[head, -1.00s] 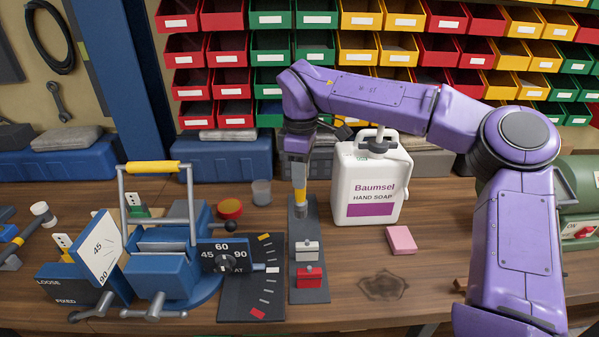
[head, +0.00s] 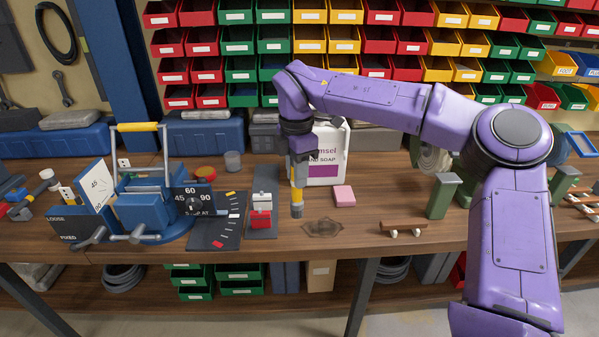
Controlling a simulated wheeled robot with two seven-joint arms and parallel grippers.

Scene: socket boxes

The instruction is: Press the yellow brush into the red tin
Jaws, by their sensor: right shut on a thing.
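The yellow brush (head: 298,176) hangs upright below my right gripper (head: 299,158), which is shut on its upper end. Its grey-brown lower end (head: 297,209) points down, apparently just above the table. It is beside the right edge of a dark slab, left of the dark star-shaped stain. The red tin (head: 206,173) is small and round with an orange-brown top. It stands further back and to the left, behind the dial plate and apart from the brush. My left gripper is out of view.
The dark slab (head: 262,233) carries a white block (head: 262,200) and a red block (head: 261,219). A blue vise-like fixture (head: 145,210) with a yellow-handled frame stands left. A soap jug (head: 328,165) is behind the gripper; a pink block (head: 344,196) lies right. A grey cup (head: 232,161) stands near the tin.

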